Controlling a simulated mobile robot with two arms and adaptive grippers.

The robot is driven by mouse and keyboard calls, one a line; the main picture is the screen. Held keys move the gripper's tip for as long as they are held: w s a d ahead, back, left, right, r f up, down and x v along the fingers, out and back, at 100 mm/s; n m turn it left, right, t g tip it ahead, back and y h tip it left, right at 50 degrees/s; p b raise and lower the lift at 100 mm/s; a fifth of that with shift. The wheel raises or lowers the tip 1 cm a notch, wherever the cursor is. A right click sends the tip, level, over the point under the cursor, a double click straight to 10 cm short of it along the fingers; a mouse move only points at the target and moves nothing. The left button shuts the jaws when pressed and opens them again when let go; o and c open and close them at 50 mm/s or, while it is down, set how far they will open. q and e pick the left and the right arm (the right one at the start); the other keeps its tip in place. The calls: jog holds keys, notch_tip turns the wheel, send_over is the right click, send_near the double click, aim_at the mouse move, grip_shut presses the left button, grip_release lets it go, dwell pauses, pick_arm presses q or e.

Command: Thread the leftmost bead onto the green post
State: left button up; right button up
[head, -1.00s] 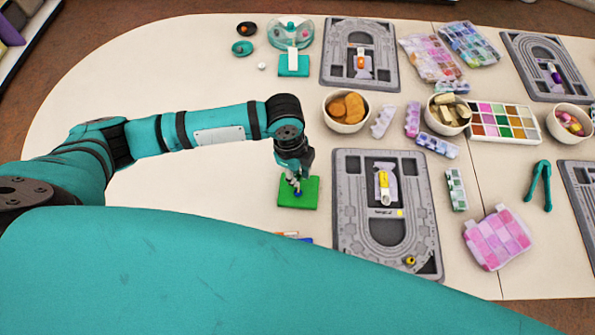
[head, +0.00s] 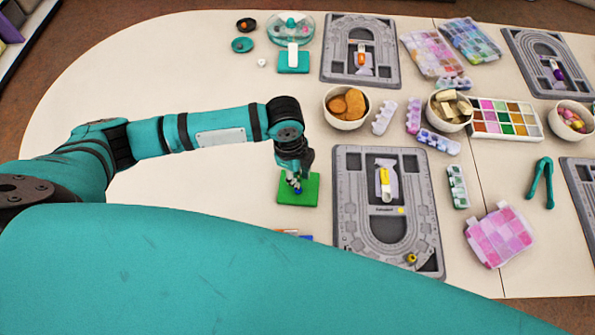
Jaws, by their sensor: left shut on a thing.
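My left gripper (head: 294,181) points down over a small green board (head: 310,187) left of the nearest grey bead board. It is shut on a small blue bead (head: 298,190), which shows at its fingertips, low over the green board. I cannot tell whether the bead touches the board. No green post can be made out; it may be hidden by the gripper or blend with the board. My right gripper is not in view.
A grey bead board (head: 349,222) lies just right of the green board. A bowl of tan pieces (head: 346,105) stands behind it, and a teal stand (head: 293,61) further back. The cream table (head: 130,60) is clear to the left.

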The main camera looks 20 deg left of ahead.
pick_arm(q)
jog(key=shift+f, duration=0.2)
jog(key=o, duration=0.7)
jog(key=shift+o, duration=0.2)
notch_tip(320, 180, up, 12)
jog(key=a, duration=0.1)
jog(key=shift+a, duration=0.25)
